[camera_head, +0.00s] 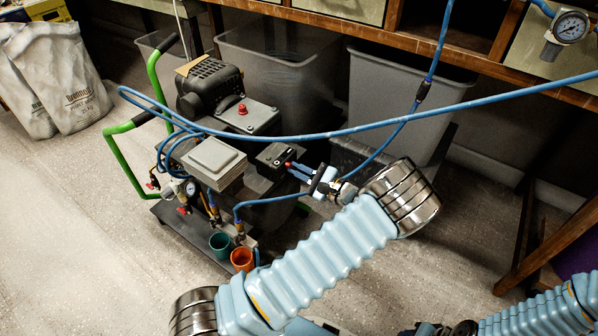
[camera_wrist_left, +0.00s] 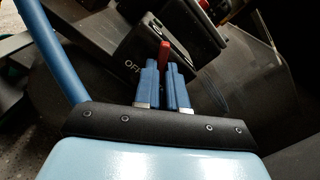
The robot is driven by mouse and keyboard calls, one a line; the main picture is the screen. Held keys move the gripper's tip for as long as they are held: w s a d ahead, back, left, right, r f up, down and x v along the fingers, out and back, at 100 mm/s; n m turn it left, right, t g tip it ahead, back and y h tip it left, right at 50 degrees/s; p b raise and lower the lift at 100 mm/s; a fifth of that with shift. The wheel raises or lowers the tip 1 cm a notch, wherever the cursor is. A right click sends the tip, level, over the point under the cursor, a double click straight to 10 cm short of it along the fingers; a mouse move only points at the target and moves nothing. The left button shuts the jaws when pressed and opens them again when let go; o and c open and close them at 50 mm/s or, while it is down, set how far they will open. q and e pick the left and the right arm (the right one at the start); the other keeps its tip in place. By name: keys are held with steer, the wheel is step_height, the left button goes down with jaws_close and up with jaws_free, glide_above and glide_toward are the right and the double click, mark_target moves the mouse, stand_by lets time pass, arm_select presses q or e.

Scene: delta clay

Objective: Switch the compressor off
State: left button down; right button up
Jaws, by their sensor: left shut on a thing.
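The compressor (camera_head: 248,122) stands on a low cart at the left of the head view, with a black motor on top. A dark switch box (camera_head: 268,155) with a small red lever (camera_head: 288,165) sits at its right side. In the left wrist view the box (camera_wrist_left: 142,62) reads "OFF" beside the red lever (camera_wrist_left: 164,50). My left gripper (camera_head: 296,169) reaches the lever from the right. Its blue fingers (camera_wrist_left: 166,72) are shut on the lever, whose tip sticks out between them. Of my right arm, the forearm and a dark end part show at the bottom edge; its fingers are unclear.
A blue hose (camera_head: 350,130) crosses above my left forearm. Green handles (camera_head: 122,150), a gauge and two cups (camera_head: 242,258) are on the cart's left and front. Grey bins (camera_head: 395,95) stand behind, under a wooden bench. The floor in front is clear.

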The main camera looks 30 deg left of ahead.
arm_select(q)
steer(key=shift+n, duration=0.6)
steer(key=c, duration=1.2)
jaws_free()
steer(key=s+d, duration=0.1)
steer(key=d, duration=1.3)
steer(key=shift+a, duration=0.1)
